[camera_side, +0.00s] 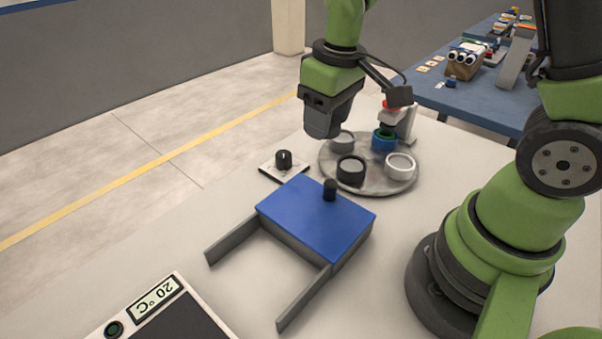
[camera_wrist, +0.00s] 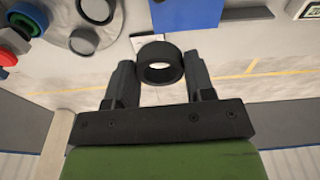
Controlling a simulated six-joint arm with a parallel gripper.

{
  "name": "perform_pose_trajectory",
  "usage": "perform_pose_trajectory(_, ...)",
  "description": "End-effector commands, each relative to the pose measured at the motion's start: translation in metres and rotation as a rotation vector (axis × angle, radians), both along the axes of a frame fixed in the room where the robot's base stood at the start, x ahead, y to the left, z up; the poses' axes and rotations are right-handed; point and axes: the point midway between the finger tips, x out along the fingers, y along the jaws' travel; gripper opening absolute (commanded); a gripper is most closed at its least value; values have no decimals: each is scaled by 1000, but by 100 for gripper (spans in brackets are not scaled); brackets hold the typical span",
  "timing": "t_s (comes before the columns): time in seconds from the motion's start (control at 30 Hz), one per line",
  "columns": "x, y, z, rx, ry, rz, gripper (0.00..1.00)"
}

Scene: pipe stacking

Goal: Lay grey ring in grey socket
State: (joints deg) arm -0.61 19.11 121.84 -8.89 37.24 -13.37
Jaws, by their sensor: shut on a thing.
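My gripper (camera_side: 322,128) is up at the far left of the round tray (camera_side: 372,184), seen from behind its body in the side view. In the wrist view my gripper (camera_wrist: 160,78) is shut on a dark grey ring (camera_wrist: 160,50), which sits between the fingertips with its hole showing. The ring is hard to make out in the side view. The grey socket (camera_side: 342,147) stands on the tray, just right of and below my gripper in the picture; it seems to show in the wrist view (camera_wrist: 83,41) left of the ring. It looks empty.
The tray also bears a black socket (camera_side: 351,180), a white socket (camera_side: 400,175) and a blue socket (camera_side: 384,146) with green in it. A black knob (camera_side: 284,157) and a blue box (camera_side: 315,222) stand nearer.

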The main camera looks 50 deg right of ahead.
Motion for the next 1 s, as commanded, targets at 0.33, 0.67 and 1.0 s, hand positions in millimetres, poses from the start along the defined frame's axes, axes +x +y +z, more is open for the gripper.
perform_pose_trajectory(0.33, 44, -59, -4, 1, 1, -282, 23)
perform_pose_trajectory(0.67, 78, -163, -19, 0, 1, -606, 23)
perform_pose_trajectory(1.0, 80, -184, -64, 1, 6, -667, 23)
